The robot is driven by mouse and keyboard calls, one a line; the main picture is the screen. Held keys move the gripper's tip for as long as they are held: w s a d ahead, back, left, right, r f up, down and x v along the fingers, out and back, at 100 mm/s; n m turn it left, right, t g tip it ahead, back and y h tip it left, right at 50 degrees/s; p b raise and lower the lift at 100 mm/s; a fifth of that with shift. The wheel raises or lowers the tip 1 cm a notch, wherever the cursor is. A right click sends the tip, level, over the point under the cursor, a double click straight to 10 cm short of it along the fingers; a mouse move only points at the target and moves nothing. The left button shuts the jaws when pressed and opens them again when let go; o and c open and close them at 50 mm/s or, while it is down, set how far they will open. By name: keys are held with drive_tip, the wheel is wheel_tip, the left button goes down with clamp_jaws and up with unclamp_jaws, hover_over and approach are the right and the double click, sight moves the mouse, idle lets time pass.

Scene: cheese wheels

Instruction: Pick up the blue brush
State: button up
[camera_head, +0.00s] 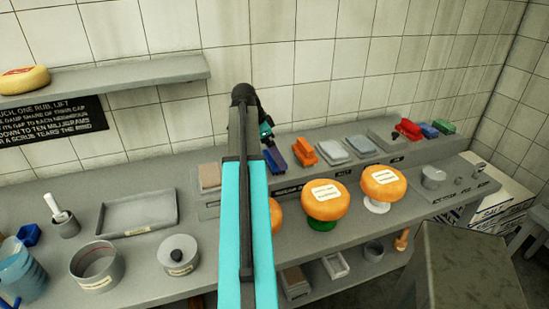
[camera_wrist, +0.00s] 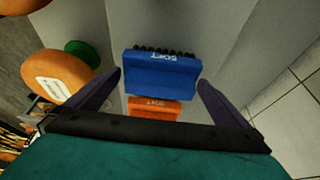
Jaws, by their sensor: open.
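The blue brush (camera_head: 275,158) lies on the raised grey ledge at the back of the counter, left of an orange brush (camera_head: 304,151). In the wrist view the blue brush (camera_wrist: 162,74) shows a "SOFT" label, with dark bristles along its far edge. My gripper (camera_wrist: 159,80) is open, with one dark finger on each side of the brush. Nothing is held. How far the fingertips are above the brush is hard to tell. In the head view my gripper (camera_head: 266,134) is just behind and above the brush, partly hidden by my arm.
Orange cheese wheels on stands (camera_head: 326,201) are in front of the ledge. Grey blocks (camera_head: 332,152), a red item (camera_head: 407,130) and another blue item (camera_head: 429,130) lie further right. A tiled wall (camera_head: 330,70) rises close behind. A tray (camera_head: 137,214) is at left.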

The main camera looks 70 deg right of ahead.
drive_tip(key=shift+s+d+f, duration=0.15)
drive_tip(key=shift+s+f, duration=0.05)
drive_tip(key=shift+f, duration=0.4)
drive_tip(key=c, duration=0.9)
drive_tip(key=shift+r, duration=0.25)
drive_tip(key=shift+w+r+b, duration=0.1)
drive_tip(key=shift+r+b, duration=0.6)
drive_tip(key=shift+r, duration=0.85)
drive_tip(key=shift+s+a+r+b, duration=0.25)
drive_tip(key=shift+s+a+b, duration=0.65)
drive_tip(key=shift+a, duration=1.5)
drive_tip(key=shift+s+a+r+b, duration=0.3)
drive_tip(key=shift+s+a, duration=1.2)
drive_tip(key=shift+a, duration=0.85)
drive_tip(key=shift+s+a+r+b, duration=0.2)
drive_tip(key=shift+s+a+b, duration=0.7)
drive_tip(key=shift+a, duration=1.5)
drive_tip(key=shift+s+p, duration=0.3)
